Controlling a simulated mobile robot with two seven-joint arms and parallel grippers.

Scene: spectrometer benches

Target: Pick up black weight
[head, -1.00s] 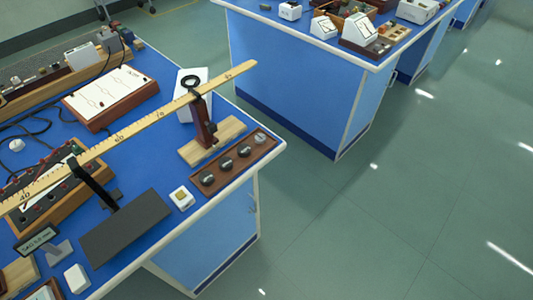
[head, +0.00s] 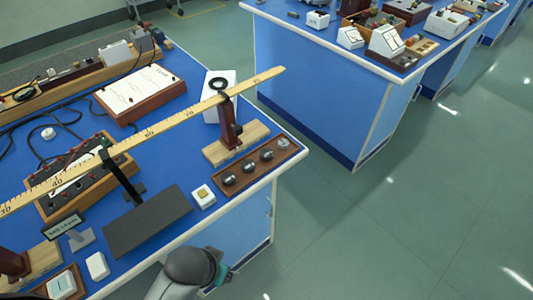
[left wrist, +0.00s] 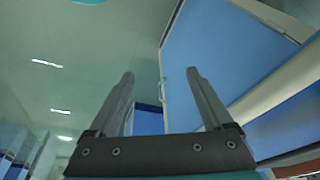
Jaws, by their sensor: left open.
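Several dark, round weights (head: 267,154) sit in a row in a brown wooden tray (head: 296,144) near the right end of the near bench in the head view. They look dark grey to black with shiny tops, and I cannot tell which one is the black weight. My left gripper (left wrist: 160,76) is open and empty in the left wrist view, its two fingers well apart. Floor and a blue cabinet side (left wrist: 215,50) show beyond it, and no weight is in that view. A grey arm part of mine shows at the bottom of the head view. My right gripper is not in view.
On the near bench, a wooden ruler (head: 150,132) on stands crosses above the top. A dark grey plate (head: 147,222) and a small white block (head: 203,196) lie left of the tray. A wooden stand base (head: 248,138) is close behind it. Floor is clear to the right.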

